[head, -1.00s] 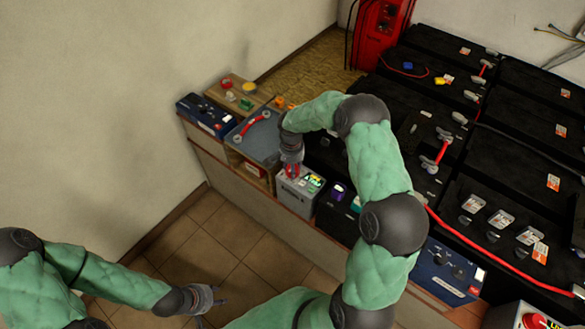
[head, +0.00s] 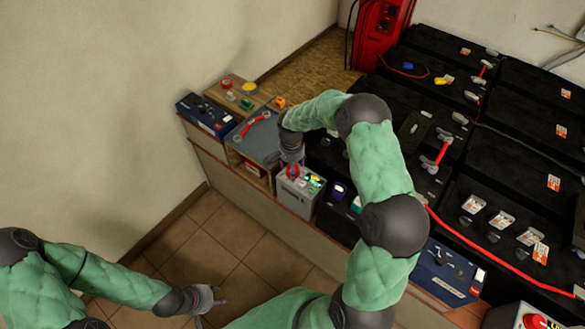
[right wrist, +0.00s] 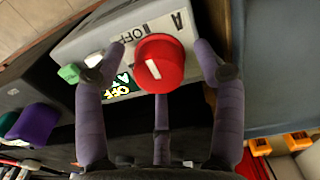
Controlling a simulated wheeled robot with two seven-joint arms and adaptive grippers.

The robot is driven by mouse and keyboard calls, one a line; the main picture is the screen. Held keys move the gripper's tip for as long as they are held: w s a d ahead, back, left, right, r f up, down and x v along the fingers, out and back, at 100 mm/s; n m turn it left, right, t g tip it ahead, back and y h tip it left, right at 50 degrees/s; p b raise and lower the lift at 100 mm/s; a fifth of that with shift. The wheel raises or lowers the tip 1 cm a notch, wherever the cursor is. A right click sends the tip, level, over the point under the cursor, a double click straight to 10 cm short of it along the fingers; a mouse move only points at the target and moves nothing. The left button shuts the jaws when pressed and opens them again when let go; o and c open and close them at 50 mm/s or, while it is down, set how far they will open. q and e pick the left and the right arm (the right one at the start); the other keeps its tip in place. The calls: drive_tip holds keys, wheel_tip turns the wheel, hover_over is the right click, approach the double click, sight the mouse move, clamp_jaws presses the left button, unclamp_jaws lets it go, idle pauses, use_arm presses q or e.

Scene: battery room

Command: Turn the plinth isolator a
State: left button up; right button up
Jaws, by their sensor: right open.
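The plinth isolator is a red round knob (right wrist: 160,64) with a white mark, on a grey box (head: 296,196) standing on the bench. It also shows in the head view (head: 292,171). The box face has the printed letters A and OFF, and a small lit green display (right wrist: 117,87) that appears to read OFF. My right gripper (right wrist: 161,72) is open, with its fingers spread around the knob and gaps visible beside it. I cannot tell whether any finger touches it. My left gripper (head: 217,295) is open and empty over the floor, far from the box.
A blue case (head: 206,116) and a wooden tray (head: 262,94) with coloured buttons sit left of the box. A grey battery with a red link (head: 253,124) is beside it. Black batteries (head: 440,100) fill the right. A green button (right wrist: 69,73) is close to the knob.

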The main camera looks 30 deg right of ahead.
wheel_tip(320, 180, up, 11)
drive_tip(key=shift+a+r, duration=0.15)
drive_tip(key=shift+w, duration=0.1)
idle(0.6)
